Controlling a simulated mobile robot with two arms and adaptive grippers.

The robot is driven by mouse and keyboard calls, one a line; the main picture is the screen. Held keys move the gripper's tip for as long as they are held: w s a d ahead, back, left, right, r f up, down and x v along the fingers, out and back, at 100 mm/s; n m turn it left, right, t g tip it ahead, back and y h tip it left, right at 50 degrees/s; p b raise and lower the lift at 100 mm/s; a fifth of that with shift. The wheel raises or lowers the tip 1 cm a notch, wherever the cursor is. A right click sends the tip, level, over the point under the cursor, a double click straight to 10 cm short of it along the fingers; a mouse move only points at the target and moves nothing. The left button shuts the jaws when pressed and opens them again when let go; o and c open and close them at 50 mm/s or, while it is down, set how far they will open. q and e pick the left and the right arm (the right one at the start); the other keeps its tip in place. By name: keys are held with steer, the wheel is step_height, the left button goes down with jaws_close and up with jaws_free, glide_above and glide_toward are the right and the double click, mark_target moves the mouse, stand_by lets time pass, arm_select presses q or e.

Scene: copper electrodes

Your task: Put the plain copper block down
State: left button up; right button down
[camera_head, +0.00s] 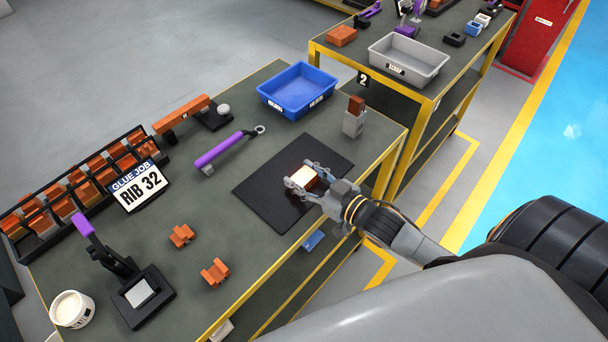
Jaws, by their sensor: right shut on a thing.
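The plain copper block (303,174) is a small, brightly lit block between the fingers of my right gripper (301,183). The right gripper is shut on it, over the black mat (257,200) on the near table. I cannot tell whether the block touches the mat. The fingers hide parts of its sides. My left gripper does not show.
A blue bin (283,111) and a grey holder (352,124) stand behind the mat. A purple-handled tool (219,149) lies left of it. Two orange copper pieces (214,271) lie nearer me. A rack (22,220) stands left. The mat's left part is clear.

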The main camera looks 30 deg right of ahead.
steer(key=c, duration=1)
jaws_free()
steer(key=shift+f, duration=0.1)
steer(key=o, duration=0.4)
steer(key=shift+o, duration=0.2)
steer(key=shift+r, duration=0.2)
steer(key=shift+s+d+f, duration=0.1)
steer(key=shift+s+d, duration=0.05)
steer(key=shift+s, duration=0.2)
steer(key=b+v, duration=0.1)
steer(key=v, duration=1)
